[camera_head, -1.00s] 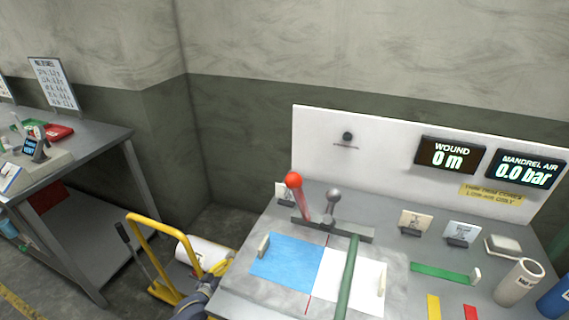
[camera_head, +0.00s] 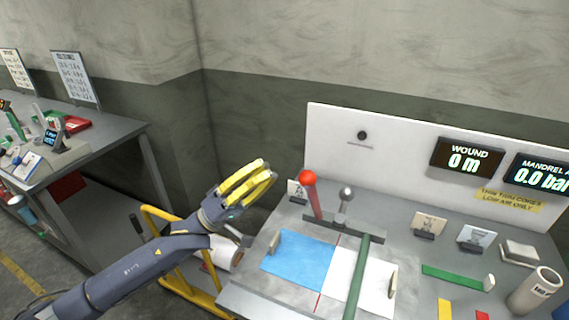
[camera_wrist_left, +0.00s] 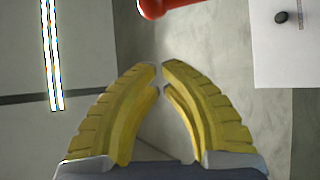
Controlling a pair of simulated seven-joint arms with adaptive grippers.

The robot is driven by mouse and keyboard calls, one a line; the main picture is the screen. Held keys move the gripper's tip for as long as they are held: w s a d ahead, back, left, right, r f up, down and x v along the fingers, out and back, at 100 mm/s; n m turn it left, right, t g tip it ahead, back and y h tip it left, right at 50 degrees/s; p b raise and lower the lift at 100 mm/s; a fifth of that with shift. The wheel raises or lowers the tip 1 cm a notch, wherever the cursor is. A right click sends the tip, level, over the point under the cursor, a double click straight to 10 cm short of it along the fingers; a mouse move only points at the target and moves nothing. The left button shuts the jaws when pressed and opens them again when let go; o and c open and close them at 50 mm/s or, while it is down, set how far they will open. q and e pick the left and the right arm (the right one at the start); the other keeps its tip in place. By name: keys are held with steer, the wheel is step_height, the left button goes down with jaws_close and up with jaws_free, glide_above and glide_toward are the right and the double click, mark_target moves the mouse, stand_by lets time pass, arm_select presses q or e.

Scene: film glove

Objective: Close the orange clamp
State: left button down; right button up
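The orange clamp shows as an upright lever with an orange-red ball knob (camera_head: 307,178) at the back of the grey bench, beside a second lever with a grey ball (camera_head: 346,193). My left gripper (camera_head: 266,170), with yellow fingers, is raised in the air to the left of the orange knob, apart from it. In the left wrist view the fingertips (camera_wrist_left: 160,69) come together with nothing held between them. Part of the orange knob (camera_wrist_left: 160,8) shows at the top of that view, beyond the fingertips. My right gripper is not in view.
A white panel with displays (camera_head: 466,158) stands behind. A yellow trolley (camera_head: 160,228) with a white roll stands left of the bench.

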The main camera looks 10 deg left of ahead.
arm_select(q)
steer(key=x, duration=1)
steer(key=shift+s+f, duration=1.45)
steer(key=shift+s, duration=0.05)
steer(key=shift+s, duration=0.1)
